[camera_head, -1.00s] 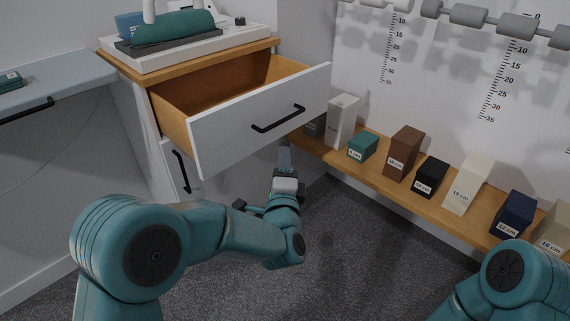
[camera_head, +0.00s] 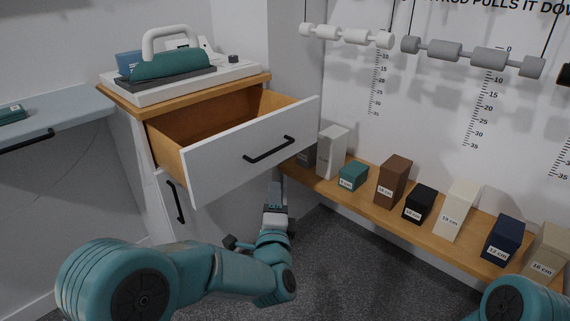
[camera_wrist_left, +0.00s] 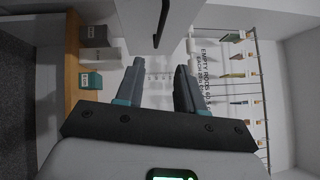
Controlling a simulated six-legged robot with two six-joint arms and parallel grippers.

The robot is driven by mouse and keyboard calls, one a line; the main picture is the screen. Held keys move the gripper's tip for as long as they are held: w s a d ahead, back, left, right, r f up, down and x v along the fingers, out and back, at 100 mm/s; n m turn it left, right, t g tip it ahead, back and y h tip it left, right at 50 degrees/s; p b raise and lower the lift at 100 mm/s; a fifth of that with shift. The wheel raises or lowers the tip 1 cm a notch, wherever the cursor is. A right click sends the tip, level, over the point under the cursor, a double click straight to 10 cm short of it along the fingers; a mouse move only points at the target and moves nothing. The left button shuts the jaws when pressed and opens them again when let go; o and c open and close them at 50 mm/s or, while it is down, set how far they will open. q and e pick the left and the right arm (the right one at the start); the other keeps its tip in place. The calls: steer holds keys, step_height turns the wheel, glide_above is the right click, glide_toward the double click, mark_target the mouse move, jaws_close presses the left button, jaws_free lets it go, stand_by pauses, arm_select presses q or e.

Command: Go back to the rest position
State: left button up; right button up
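My left arm comes in from the lower left. Its gripper (camera_head: 274,192) is below the front of the open drawer (camera_head: 235,158), apart from the drawer's black handle (camera_head: 269,149). In the left wrist view the two dark fingers (camera_wrist_left: 161,80) stand well apart with nothing between them. The drawer handle (camera_wrist_left: 162,22) shows above them there. Of my right arm only a teal joint shows at the bottom right of the head view. Its gripper is out of the picture.
A wooden shelf (camera_head: 370,210) holding several labelled blocks runs along the wall at right. The cabinet top carries a white tray (camera_head: 215,81) with a teal, white-handled object (camera_head: 170,62). Grey cylinders (camera_head: 446,50) hang on the wall. Grey carpet (camera_head: 335,270) is clear.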

arm_select(q)
steer(key=s+a+f+n+g, duration=0.1)
steer(key=s+a+f+g, duration=0.15)
steer(key=a+f, duration=0.55)
steer(key=s+a+f+n+g, duration=0.1)
steer(key=s+a+f+g, duration=0.2)
steer(key=f, duration=1)
steer(key=s+f+n+g+h, duration=0.3)
steer(key=s+f+n+g, duration=0.35)
steer(key=s+f, duration=0.7)
steer(key=s+d+f+n+g+h, duration=0.2)
steer(key=s+d+n+g, duration=0.1)
steer(key=s+n, duration=0.4)
steer(key=s+d+f+n+g+h, duration=0.1)
steer(key=s+d+n+g, duration=0.3)
steer(key=s, duration=0.5)
step_height(320, 180, up, 29)
steer(key=p, duration=2.9)
steer(key=shift+a+f+n, duration=0.15)
steer(key=shift+a+n, duration=0.05)
steer(key=shift+n, duration=0.25)
